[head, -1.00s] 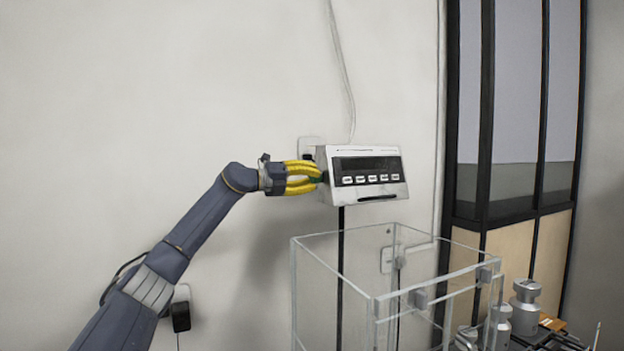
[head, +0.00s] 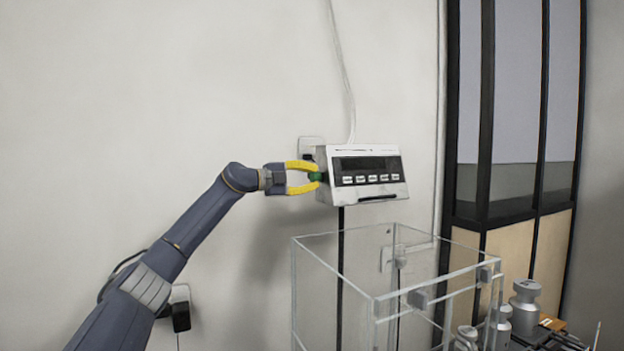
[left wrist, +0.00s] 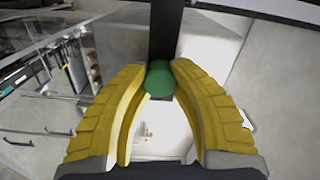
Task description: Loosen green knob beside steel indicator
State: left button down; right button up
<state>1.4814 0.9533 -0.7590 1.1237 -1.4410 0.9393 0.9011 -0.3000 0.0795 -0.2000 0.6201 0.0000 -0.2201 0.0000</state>
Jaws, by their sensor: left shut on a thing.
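The steel indicator (head: 368,175), a silver box with a dark display and a row of buttons, is mounted on a dark post in the head view. The green knob (left wrist: 159,79) is on its left side; a little of it shows in the head view (head: 316,177). My left gripper (head: 318,176) has yellow fingers and is shut on the knob, one fingertip on each side. In the left wrist view the fingertips (left wrist: 160,74) meet the knob's edges. My right gripper is not in view.
A clear glass enclosure (head: 335,285) stands below the indicator. Several metal weights (head: 525,305) are at the lower right. A wall socket (head: 311,147) and a white cable (head: 345,85) are behind the indicator.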

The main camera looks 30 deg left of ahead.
pick_arm(q)
jog(key=shift+n, duration=0.3)
dwell(0.4)
jog(key=c, duration=1)
grip_release()
jog(key=shift+a, duration=0.1)
jog(key=v, duration=1.2)
